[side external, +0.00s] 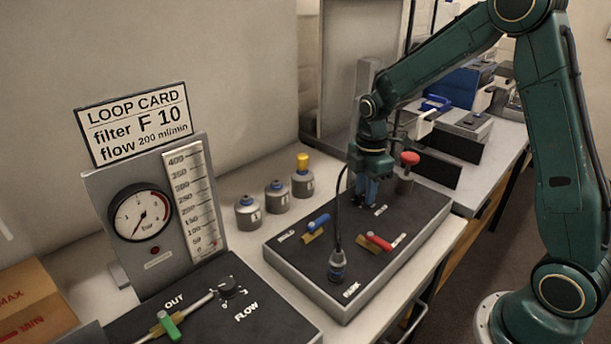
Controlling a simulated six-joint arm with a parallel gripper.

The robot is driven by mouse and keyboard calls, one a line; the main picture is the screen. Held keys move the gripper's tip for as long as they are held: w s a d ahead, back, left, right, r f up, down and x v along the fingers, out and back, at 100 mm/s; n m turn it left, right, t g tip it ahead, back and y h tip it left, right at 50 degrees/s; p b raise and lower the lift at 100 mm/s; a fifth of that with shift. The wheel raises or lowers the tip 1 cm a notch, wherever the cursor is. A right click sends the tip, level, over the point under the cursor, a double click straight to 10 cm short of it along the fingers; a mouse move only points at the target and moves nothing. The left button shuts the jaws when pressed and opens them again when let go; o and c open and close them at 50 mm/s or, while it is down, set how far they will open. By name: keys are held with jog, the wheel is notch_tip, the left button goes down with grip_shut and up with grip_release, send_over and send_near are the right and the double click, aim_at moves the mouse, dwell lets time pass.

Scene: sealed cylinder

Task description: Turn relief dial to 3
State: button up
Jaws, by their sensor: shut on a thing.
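My gripper (370,198) points straight down over the back part of a dark sloping panel (300,262). Its blue fingers are shut low at the panel surface, around what appears to be the relief dial. The fingers hide the dial, so its pointer and setting cannot be read. A small white label lies on the panel just in front of the fingers, too small to read.
The panel also carries a blue-handled valve (318,224), a red-handled valve (379,242) and a cabled plug (337,264). A red knob (409,158) stands close behind my gripper. Small canisters (277,197), a pressure gauge (141,213) and the loop card (135,124) stand left.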

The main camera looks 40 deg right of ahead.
dwell(0.4)
jog(key=o, duration=1)
notch_tip(320, 180, up, 14)
dwell(0.5)
